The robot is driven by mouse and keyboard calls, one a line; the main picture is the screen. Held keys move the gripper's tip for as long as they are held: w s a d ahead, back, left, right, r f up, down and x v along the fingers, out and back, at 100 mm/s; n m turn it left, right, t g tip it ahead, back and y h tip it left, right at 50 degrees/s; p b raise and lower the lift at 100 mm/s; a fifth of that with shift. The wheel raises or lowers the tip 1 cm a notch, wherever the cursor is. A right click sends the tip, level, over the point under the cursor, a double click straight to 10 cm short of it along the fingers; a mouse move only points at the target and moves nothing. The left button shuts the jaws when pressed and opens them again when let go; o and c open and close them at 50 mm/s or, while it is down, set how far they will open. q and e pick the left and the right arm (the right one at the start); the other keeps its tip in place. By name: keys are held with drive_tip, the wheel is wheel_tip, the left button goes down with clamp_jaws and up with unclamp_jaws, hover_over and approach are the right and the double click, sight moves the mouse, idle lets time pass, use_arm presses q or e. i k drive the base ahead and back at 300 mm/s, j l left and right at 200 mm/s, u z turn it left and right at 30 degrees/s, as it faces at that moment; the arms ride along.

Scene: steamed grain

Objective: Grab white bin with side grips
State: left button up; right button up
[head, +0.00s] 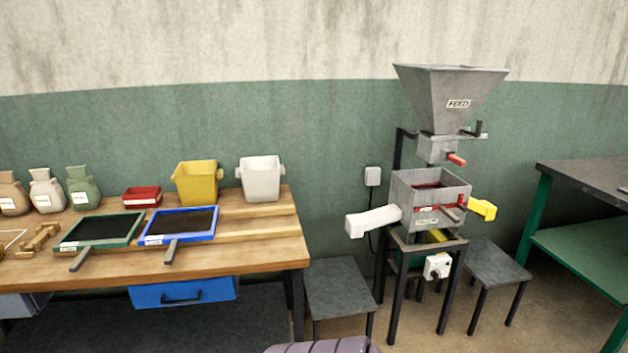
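The white bin (260,180) stands upright at the back right corner of the wooden table (240,262). It is a tapered, open-topped bin with a small round grip on its left and right sides. Nothing touches its grips. Neither of my grippers shows in the head view.
A yellow bin (196,184) stands just left of the white bin. Blue (179,222) and green (100,231) framed trays lie in front, with a red box (142,197) and several sacks further left. A grey mill with a feed hopper (450,95) stands right, between low stools (338,287).

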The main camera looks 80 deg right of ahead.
sight(260, 175)
drive_tip(key=z, duration=2.35)
drive_tip(key=i+j+u, duration=0.1)
drive_tip(key=i, duration=0.4)
drive_tip(key=i+j+u, duration=0.1)
drive_tip(key=i, duration=0.4)
